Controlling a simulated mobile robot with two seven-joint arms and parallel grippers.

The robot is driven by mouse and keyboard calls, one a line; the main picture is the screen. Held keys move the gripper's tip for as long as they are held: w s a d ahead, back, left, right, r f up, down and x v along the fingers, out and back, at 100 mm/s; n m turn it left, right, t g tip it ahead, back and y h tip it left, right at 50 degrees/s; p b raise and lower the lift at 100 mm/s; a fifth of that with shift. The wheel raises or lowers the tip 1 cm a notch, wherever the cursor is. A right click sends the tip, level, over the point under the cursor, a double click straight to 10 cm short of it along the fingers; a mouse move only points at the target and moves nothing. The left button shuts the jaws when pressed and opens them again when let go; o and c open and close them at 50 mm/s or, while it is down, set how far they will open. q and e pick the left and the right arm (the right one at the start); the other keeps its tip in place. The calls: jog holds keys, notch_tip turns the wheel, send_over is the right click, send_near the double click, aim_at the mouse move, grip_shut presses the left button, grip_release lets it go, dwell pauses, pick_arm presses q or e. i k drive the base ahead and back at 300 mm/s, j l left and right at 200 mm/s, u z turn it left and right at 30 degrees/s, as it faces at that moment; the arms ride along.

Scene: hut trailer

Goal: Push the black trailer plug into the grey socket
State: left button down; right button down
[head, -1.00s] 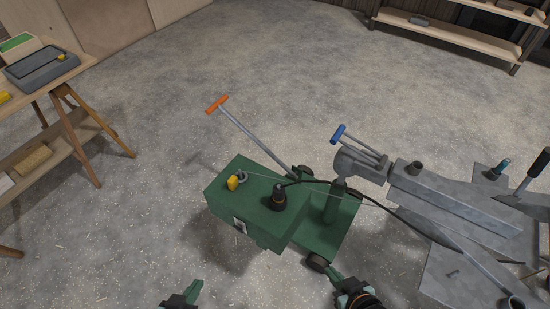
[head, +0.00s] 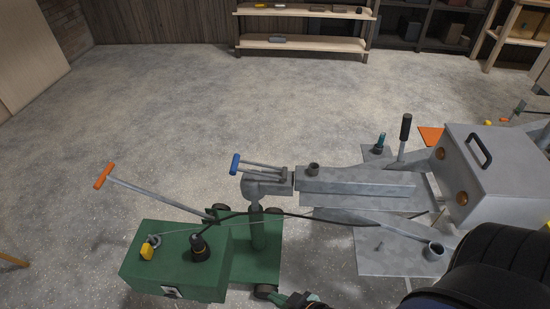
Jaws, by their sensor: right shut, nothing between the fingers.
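The black trailer plug (head: 199,248) stands upright on top of the green mover box (head: 150,262), at the lower left in the head view. A black cable runs from its top to the right, across to the trailer drawbar. A small light-grey fitting with a dark middle (head: 172,292) is on the front face of the box; it looks like the grey socket, but its details are too small to tell. My right gripper (head: 281,300) is shut and empty at the bottom edge, right of the box and apart from the plug. My left gripper is out of view.
A yellow padlock (head: 147,252) lies by the plug. An orange-handled bar (head: 104,176) slopes over the box. The grey drawbar (head: 355,188) with its blue-handled coupling (head: 235,165) and a grey trailer box (head: 490,175) fill the right. The floor behind is clear up to the shelf (head: 300,42).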

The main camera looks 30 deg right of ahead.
aim_at(380, 252)
jog(key=z, duration=2.4)
jog(key=u, duration=0.85)
jog(key=k+u, duration=0.1)
jog(key=u, duration=0.35)
jog(key=l+u, duration=0.1)
jog(key=u, duration=0.3)
jog(key=k+u, duration=0.1)
jog(key=u, duration=0.35)
jog(key=i+l+u, duration=0.25)
jog(key=i+l, duration=0.6)
